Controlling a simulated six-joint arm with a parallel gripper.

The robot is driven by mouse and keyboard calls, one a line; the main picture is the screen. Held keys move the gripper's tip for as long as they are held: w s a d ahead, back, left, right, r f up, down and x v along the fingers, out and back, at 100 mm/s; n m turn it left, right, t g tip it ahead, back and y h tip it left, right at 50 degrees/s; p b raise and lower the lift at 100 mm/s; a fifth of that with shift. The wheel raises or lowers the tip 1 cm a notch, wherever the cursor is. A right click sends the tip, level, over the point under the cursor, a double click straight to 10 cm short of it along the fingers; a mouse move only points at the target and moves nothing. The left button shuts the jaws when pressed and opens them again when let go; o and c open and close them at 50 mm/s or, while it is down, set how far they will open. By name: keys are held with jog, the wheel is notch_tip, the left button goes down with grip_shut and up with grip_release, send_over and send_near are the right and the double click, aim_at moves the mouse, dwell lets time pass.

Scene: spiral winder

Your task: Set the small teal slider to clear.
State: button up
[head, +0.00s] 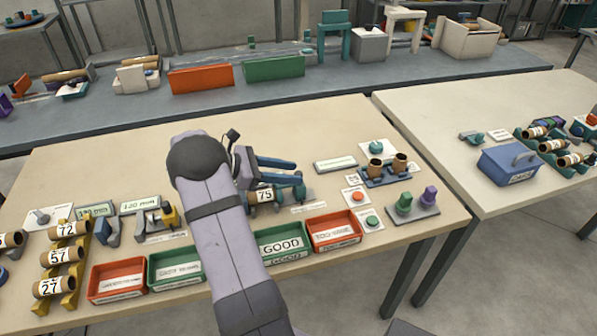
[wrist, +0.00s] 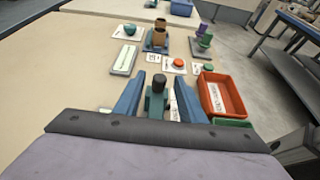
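A small teal fixture with a dark upright knob (wrist: 157,88) shows between my fingers in the wrist view; it may be the teal slider, but I cannot read a "clear" mark. In the head view a teal fixture (head: 298,188) stands at the right end of the tube marked 75 (head: 265,196), beside my fingers. My gripper (head: 294,170) has two blue fingers spread apart. In the wrist view my gripper (wrist: 158,108) is open, with a gap on each side of the teal fixture. I see no contact. My arm hides part of the tube's surroundings.
A display (head: 335,164), a teal dial (head: 376,147), red button (head: 358,196) and green button (head: 372,222) lie to the right. Two brown tubes stand in a blue holder (head: 385,180). The GOOD tray (head: 281,243) and a red tray (head: 334,232) line the front edge.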

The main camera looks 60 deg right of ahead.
aim_at(298, 172)
jog(key=shift+p+x, duration=0.3)
jog(key=shift+x, duration=1.4)
jog(key=shift+c, duration=0.6)
grip_shut()
jog(key=shift+s+d, duration=1.15)
jog(key=shift+o, duration=0.6)
grip_release()
jog(key=shift+w, duration=0.1)
jog(key=b+v, duration=0.1)
jog(key=v, duration=0.6)
jog(key=shift+a+r, duration=0.1)
